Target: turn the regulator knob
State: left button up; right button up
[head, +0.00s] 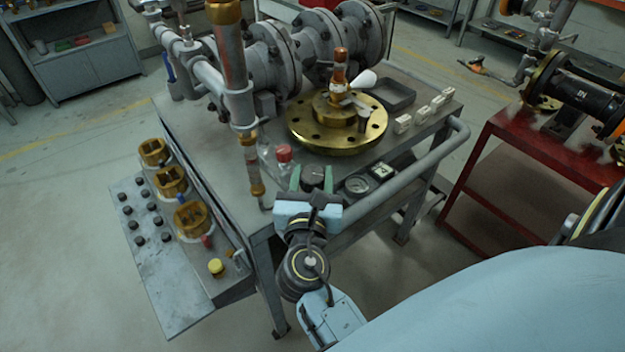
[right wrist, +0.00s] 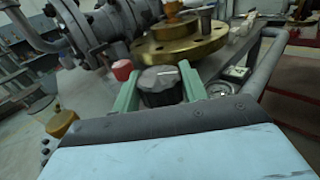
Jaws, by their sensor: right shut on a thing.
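The regulator knob (head: 313,178) is a dark, faceted knob near the front edge of the grey cart. It also shows in the right wrist view (right wrist: 160,86), between the two green fingers. My right gripper (head: 314,183) reaches it from the front and is shut on it, one finger on each side. The right gripper also fills the lower part of the right wrist view (right wrist: 158,92). The knob's lower part and its mount are hidden by the gripper. My left gripper is not in view.
A red cap (head: 284,153) stands just left of the knob. Gauges (head: 357,185) lie to its right. A brass flange (head: 338,130) sits behind, and a copper-jointed pipe (head: 230,60) rises at the left. A handrail (head: 400,185) runs along the cart's front right.

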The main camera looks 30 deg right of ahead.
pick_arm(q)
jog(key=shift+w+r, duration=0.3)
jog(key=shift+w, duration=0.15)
pick_arm(e)
jog(key=shift+m+g+h, duration=0.9)
jog(key=shift+g+h, duration=0.1)
jog(key=shift+h, duration=0.1)
jog(key=o, duration=1)
jog(key=shift+c, duration=0.2)
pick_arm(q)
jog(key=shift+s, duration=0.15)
